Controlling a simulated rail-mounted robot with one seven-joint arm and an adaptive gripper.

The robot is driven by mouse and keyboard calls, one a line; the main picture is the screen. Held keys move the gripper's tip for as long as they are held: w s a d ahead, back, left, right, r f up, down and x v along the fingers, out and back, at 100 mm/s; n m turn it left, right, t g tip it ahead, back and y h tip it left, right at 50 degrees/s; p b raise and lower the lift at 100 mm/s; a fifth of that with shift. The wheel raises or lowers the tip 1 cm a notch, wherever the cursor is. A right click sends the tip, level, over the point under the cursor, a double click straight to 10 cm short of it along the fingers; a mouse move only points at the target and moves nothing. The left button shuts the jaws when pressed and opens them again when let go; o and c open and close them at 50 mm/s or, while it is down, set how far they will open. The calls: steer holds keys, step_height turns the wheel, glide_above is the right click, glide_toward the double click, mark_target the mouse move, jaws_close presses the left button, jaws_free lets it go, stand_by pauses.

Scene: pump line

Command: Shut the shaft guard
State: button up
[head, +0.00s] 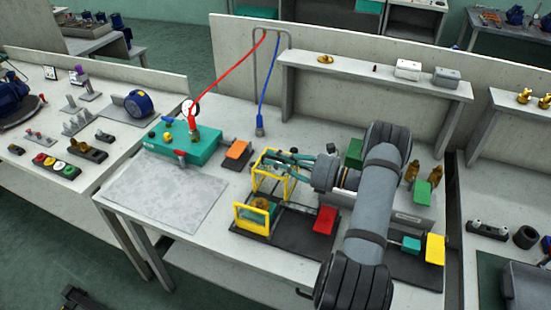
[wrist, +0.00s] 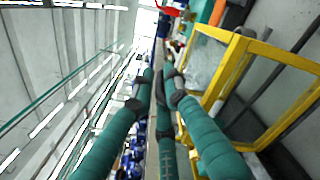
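The yellow-framed shaft guard (head: 257,176) stands upright, tilted open, toward the back of a pump unit in the head view. In the wrist view its yellow frame (wrist: 232,62) with a clear pane fills the right side. My gripper (head: 268,157) reaches in from the right with its teal fingers at the guard's upper part. In the wrist view the fingers (wrist: 161,80) converge with their tips close together, just left of the frame. Nothing shows between them. Whether they touch the frame cannot be told. My arm hides part of the unit.
A second yellow frame (head: 252,219) stands on the dark base in front, with a red block (head: 325,220) to its right. A shelf (head: 375,76) runs behind. The grey mat (head: 165,190) is bare.

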jaws_close()
stand_by(0.4)
